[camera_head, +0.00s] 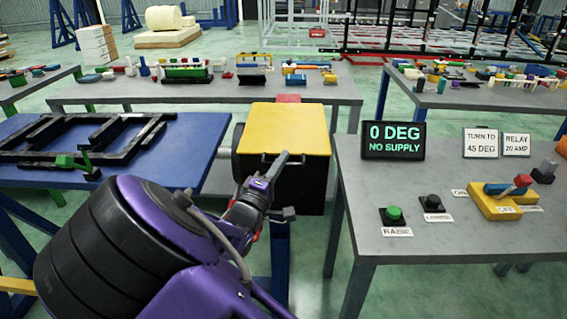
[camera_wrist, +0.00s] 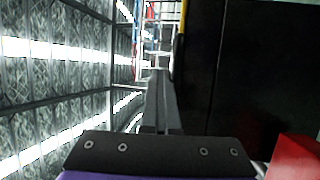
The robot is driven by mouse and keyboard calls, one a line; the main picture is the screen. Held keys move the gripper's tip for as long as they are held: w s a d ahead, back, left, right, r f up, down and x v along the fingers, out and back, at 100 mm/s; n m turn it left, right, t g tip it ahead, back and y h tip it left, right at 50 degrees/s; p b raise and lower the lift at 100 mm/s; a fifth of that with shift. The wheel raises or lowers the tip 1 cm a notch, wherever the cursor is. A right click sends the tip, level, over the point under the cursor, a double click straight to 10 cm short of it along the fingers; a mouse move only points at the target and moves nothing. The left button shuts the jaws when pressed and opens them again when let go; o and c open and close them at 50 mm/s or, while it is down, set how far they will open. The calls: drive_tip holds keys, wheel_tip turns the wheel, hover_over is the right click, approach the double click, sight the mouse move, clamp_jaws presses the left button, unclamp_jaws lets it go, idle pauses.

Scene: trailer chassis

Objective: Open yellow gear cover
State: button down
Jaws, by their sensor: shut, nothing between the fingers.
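The yellow gear cover (camera_head: 284,125) lies flat and closed on top of a black box (camera_head: 308,185) between the two tables. A thin handle (camera_head: 297,161) shows at its front edge. My gripper (camera_head: 284,157) is at the front of the box, with its fingertips overlapping the cover's front edge and handle in the head view. I cannot tell whether they touch. In the wrist view my gripper (camera_wrist: 160,80) has its fingers together and empty. The black box (camera_wrist: 255,70) fills the right side there, with the yellow cover's edge (camera_wrist: 181,45) as a thin strip.
A blue table (camera_head: 190,150) with a black frame (camera_head: 100,135) stands left of the box. On the right, a grey table (camera_head: 440,260) holds a display (camera_head: 393,140) reading "0 DEG NO SUPPLY", a green button (camera_head: 393,213) and a yellow switch unit (camera_head: 490,203). A red part (camera_wrist: 297,158) shows lower right in the wrist view.

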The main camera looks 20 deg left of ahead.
drive_tip(key=shift+w+d+f+g, duration=0.1)
drive_tip(key=shift+d+f+g, duration=0.1)
drive_tip(key=shift+f, duration=0.25)
drive_tip(key=shift+d+f+g, duration=0.2)
drive_tip(key=shift+f, duration=0.25)
drive_tip(key=c, duration=1.4)
unclamp_jaws()
drive_tip(key=shift+o, duration=1.3)
drive_tip(key=shift+a+r, duration=0.2)
drive_tip(key=shift+r, duration=0.2)
drive_tip(key=shift+o, duration=1.1)
drive_tip(key=shift+s+a+f, duration=0.2)
drive_tip(key=shift+s+f, duration=0.15)
drive_tip(key=shift+s, duration=0.25)
drive_tip(key=shift+o, duration=0.2)
drive_tip(key=shift+v, duration=1.3)
drive_tip(key=shift+o, duration=0.2)
drive_tip(key=shift+s+a+t, duration=0.3)
drive_tip(key=shift+s+a, duration=0.1)
drive_tip(key=shift+s, duration=0.25)
drive_tip(key=r+v, duration=0.1)
drive_tip(key=v, duration=1.3)
drive_tip(key=shift+s+b, duration=0.2)
drive_tip(key=shift+b, duration=0.25)
